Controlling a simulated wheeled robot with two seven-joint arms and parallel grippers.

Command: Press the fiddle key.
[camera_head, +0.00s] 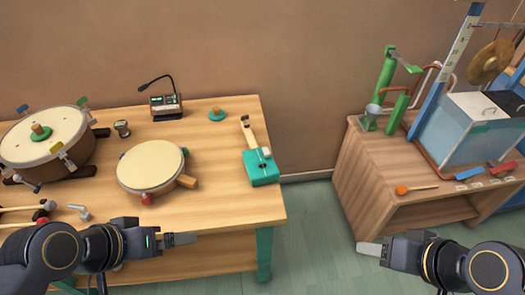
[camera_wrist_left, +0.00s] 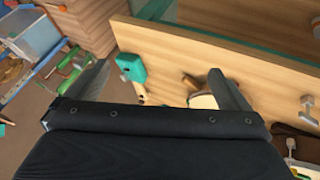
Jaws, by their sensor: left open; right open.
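The fiddle is most likely the teal box (camera_head: 261,170) with a wooden neck (camera_head: 247,131), lying near the right edge of the wooden table. A small pale piece (camera_head: 265,152) sits where the neck meets the box; I cannot tell if it is the key. The teal box also shows in the left wrist view (camera_wrist_left: 131,68), upper left of centre. My left gripper (camera_head: 182,239) is open and empty near the table's front edge, left of and nearer than the fiddle. It also frames the left wrist view (camera_wrist_left: 160,88). My right gripper (camera_head: 372,248) is open over the floor gap, apart from the fiddle.
A round drum (camera_head: 151,166) stands left of the fiddle, and a larger drum (camera_head: 45,136) at the far left. A lamp device (camera_head: 166,105) is at the back. The wooden cabinet (camera_head: 385,165) at right holds a tank (camera_head: 470,135) and an orange-headed mallet (camera_head: 402,190).

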